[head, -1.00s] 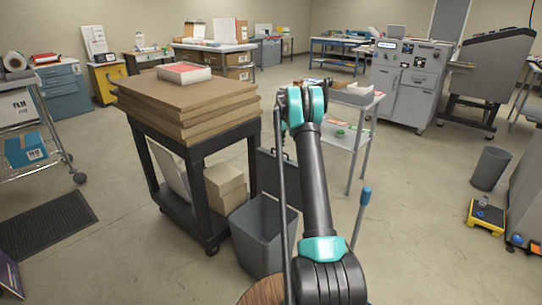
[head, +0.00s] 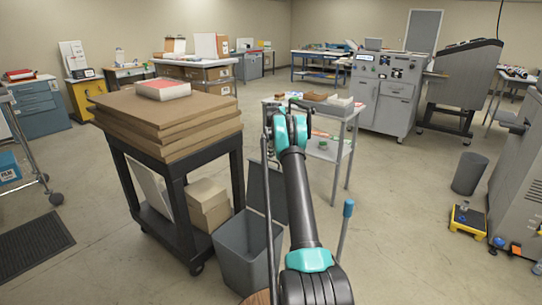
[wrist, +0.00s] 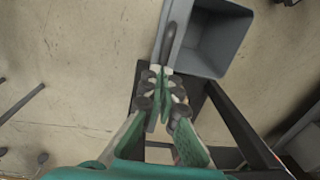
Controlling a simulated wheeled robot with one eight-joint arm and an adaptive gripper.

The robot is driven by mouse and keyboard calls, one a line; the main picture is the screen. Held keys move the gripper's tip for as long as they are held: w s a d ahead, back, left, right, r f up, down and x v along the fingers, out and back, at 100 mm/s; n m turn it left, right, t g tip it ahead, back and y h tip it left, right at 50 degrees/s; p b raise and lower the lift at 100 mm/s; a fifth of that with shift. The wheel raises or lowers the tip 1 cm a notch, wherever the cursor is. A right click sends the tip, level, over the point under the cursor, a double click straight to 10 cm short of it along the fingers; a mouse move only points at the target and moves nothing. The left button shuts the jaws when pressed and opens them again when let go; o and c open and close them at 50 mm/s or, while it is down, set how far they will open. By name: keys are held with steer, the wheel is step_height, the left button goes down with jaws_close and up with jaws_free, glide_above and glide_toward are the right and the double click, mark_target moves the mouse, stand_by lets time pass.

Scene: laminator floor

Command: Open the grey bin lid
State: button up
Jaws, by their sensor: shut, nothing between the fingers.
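The grey bin (head: 245,262) stands on the floor at lower middle in the head view, just right of the black cart. Its mouth is open, and a dark grey panel, apparently its lid (head: 266,192), stands upright behind the mouth. In the wrist view the open bin (wrist: 214,45) is at the top, with a dark curved handle-like part (wrist: 170,30) at its left edge. My gripper (wrist: 162,82) is shut and empty, its fingertips appearing close below that part; I cannot tell whether they touch.
The black cart (head: 178,215) with stacked brown boards stands close left of the bin. A grey shelf table (head: 345,150) is behind my arm. A round grey bin (head: 468,174) and yellow device (head: 467,219) stand at right.

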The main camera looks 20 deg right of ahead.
steer(key=o, duration=0.4)
steer(key=f, duration=0.1)
steer(key=d+f, duration=0.1)
steer(key=f, duration=0.1)
steer(key=shift+w+d+f, duration=0.15)
steer(key=shift+o, duration=1.1)
steer(key=shift+r, duration=0.2)
step_height(320, 180, up, 12)
steer(key=shift+w+d, duration=0.2)
steer(key=shift+a, duration=0.1)
